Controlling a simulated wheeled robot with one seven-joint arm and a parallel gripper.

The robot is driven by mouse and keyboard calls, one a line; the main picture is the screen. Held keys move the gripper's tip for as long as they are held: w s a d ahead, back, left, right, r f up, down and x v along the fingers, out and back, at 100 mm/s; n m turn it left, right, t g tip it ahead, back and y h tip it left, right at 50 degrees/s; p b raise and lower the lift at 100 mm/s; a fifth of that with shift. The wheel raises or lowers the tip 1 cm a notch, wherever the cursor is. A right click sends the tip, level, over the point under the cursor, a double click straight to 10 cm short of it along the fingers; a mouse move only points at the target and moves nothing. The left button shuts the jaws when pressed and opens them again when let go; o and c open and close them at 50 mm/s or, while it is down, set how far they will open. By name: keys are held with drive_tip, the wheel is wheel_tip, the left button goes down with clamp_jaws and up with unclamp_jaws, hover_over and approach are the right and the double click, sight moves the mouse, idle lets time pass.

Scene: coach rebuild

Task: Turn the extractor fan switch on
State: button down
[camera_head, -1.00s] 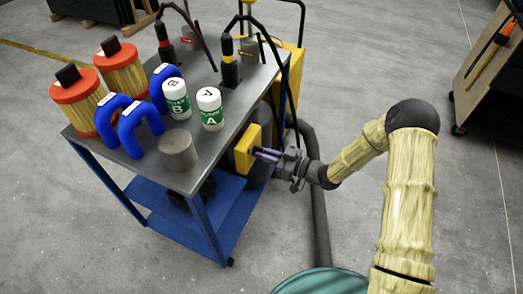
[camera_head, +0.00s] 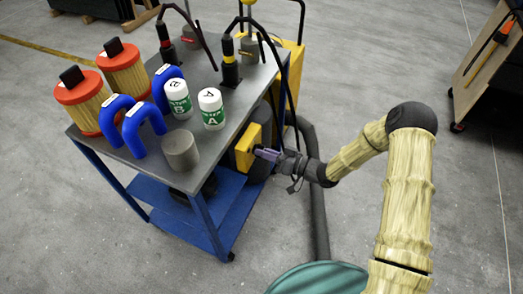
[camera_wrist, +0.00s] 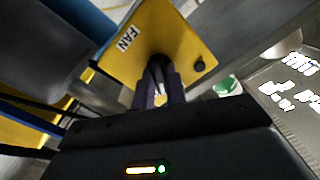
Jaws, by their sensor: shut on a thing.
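The extractor fan switch box is a yellow box (camera_head: 246,148) on the right side of the cart, and it also shows in the wrist view (camera_wrist: 128,66) with a "FAN" label. A dark switch knob (camera_wrist: 160,66) sticks out of its face. My gripper (camera_head: 265,153) reaches the box from the right. In the wrist view, my gripper's fingers (camera_wrist: 161,88) are shut on the knob, which is partly hidden between them. A small round black part (camera_wrist: 199,64) sits near the box's corner.
The grey cart top (camera_head: 207,150) carries orange-lidded filters (camera_head: 88,104), blue hoses (camera_head: 143,122), two white-green bottles (camera_head: 211,108) and a grey cylinder (camera_head: 180,151). A dark hose (camera_head: 319,215) runs down beside my forearm.

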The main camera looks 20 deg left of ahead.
drive_tip(key=m+p, duration=0.2)
drive_tip(key=m, duration=0.3)
drive_tip(key=shift+m, duration=0.3)
drive_tip(key=c, duration=1.2)
unclamp_jaws()
drive_tip(key=shift+c, duration=0.2)
drive_tip(key=shift+d, duration=0.1)
drive_tip(key=d, duration=0.8)
drive_tip(key=shift+s+d+p, duration=0.35)
drive_tip(key=shift+d, duration=0.05)
drive_tip(key=s+d, duration=0.1)
drive_tip(key=d, duration=1.6)
drive_tip(key=shift+s+d, duration=0.15)
drive_tip(key=shift+d, duration=0.05)
